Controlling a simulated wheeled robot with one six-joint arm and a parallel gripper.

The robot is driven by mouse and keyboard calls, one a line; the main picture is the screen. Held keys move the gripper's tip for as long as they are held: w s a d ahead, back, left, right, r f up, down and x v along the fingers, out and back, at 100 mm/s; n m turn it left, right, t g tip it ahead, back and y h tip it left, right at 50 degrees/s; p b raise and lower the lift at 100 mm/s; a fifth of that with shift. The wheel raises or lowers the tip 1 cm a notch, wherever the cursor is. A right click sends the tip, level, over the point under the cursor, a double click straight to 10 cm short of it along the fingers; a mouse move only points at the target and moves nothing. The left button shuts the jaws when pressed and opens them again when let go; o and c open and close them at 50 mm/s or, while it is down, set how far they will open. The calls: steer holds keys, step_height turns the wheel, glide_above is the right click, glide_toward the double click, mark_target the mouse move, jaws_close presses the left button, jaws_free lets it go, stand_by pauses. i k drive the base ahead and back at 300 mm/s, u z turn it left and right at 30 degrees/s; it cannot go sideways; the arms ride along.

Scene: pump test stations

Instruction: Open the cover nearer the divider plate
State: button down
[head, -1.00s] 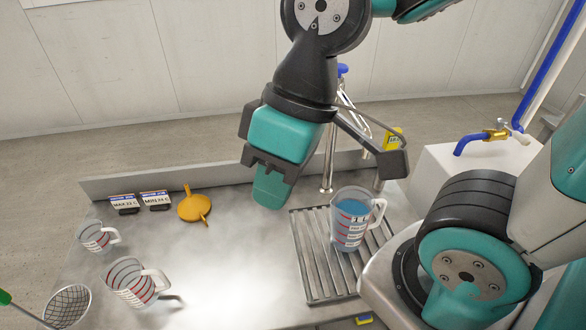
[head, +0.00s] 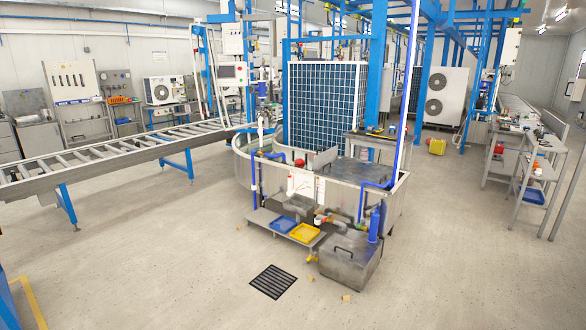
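A large light-walled tank (head: 395,208) stands in the middle of the head view. A flat grey cover (head: 358,172) lies on its right part and looks shut. A grey upright plate (head: 322,159) stands beside its left edge; it may be the divider plate, but I cannot tell for sure. A lower metal box (head: 352,268) stands on the floor in front of the tank, with a shut grey lid (head: 352,246) and a dark handle. Which cover is nearer the divider plate is not clear at this distance. My gripper is out of view.
A blue tray (head: 283,224) and a yellow tray (head: 304,233) sit on a low shelf before the tank. A dark floor grate (head: 272,281) lies in front. A roller conveyor (head: 110,158) runs at left. Small tan blocks lie near the box. The front floor is open.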

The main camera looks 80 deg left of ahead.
mark_target(344, 167)
steer(key=u, duration=0.95)
steer(key=i, duration=0.35)
steer(key=u, duration=1.05)
steer(key=i, duration=0.95)
steer(key=u, duration=0.85)
steer(key=i, duration=1.7)
steer(key=z, duration=0.45)
steer(key=i, duration=1.4)
steer(key=z, duration=0.05)
steer(key=k, duration=0.65)
steer(key=u, duration=1.2)
steer(key=i, duration=1.5)
steer(key=z, duration=0.15)
